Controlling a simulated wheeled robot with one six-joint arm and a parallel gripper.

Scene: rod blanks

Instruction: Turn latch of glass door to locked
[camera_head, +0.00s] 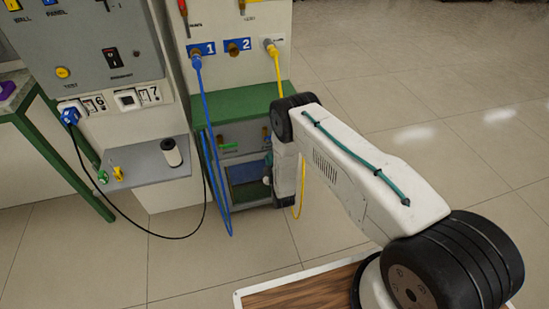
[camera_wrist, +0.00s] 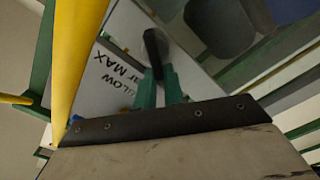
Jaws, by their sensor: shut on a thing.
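The glass door (camera_head: 247,190) is the low dark-blue pane in the green-trimmed cabinet in the head view. My gripper (camera_head: 267,169) is at its right edge, partly hidden by my own arm. In the wrist view, the green fingers of my gripper (camera_wrist: 159,74) are shut on a black elongated handle, the latch (camera_wrist: 153,43). The latch stands in front of a pale panel, slightly tilted in the picture. The fingers hide its lower end. The latch cannot be made out in the head view.
A yellow hose (camera_head: 279,75) hangs beside my arm and crosses close to my gripper in the wrist view (camera_wrist: 78,50). A blue hose (camera_head: 208,130) hangs left of the door. The floor at right is clear.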

